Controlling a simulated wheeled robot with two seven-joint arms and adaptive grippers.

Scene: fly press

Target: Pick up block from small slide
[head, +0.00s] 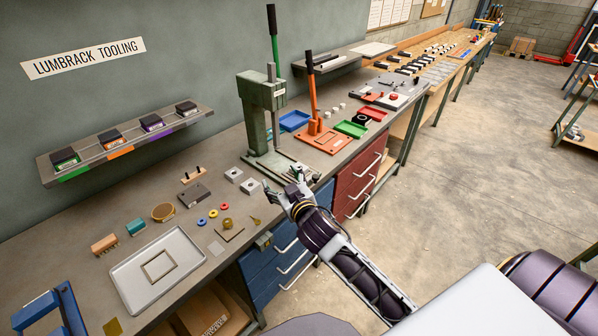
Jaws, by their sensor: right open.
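My right gripper (284,187) is open at the front edge of the bench, with its fingers pointing toward the base of the green press (262,118). A narrow slide-like rail (272,166) runs along the press base, just beyond the fingers, and the gripper partly covers its near end. I cannot tell whether a block sits on it. My left gripper is not in view.
An orange lever press (320,138), a blue tray (294,121) and a green tray (350,129) stand beyond the green press. A white tray (125,283) lies at the near left. Small parts lie between. Blue drawers (262,272) are below the bench edge.

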